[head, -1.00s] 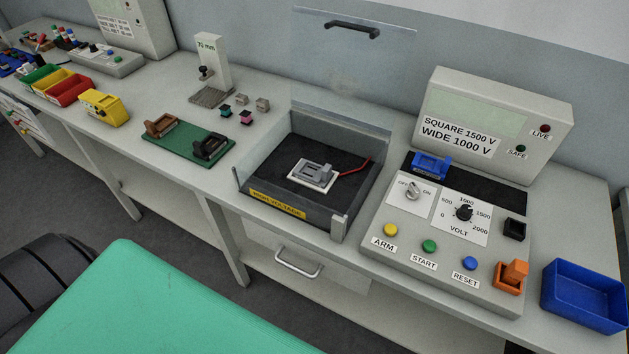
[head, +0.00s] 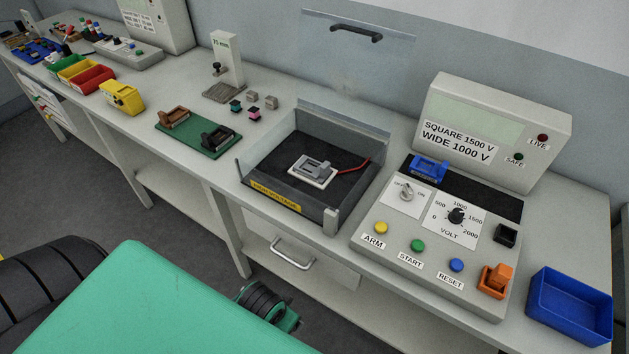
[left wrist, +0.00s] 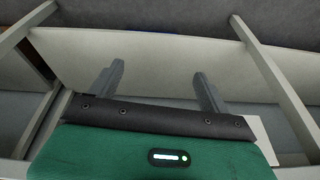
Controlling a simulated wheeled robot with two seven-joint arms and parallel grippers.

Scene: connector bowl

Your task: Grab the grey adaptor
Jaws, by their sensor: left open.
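The grey adaptor (head: 313,167) sits on a white plate inside the dark open-topped high-voltage box (head: 270,197) on the bench. A red lead runs from beside it to the box's right side. My left gripper (left wrist: 157,85) shows only in the left wrist view. Its two grey fingers are apart with nothing between them. The adaptor is not in that view, which shows bench legs and pale panels. My right gripper is not in view.
Right of the box stands a tester with a blue adaptor (head: 428,168), an orange one (head: 495,280) and a blue bin (head: 570,308). Left of it are a green board (head: 196,142) and small cubes. A drawer handle (head: 292,254) sticks out below the box.

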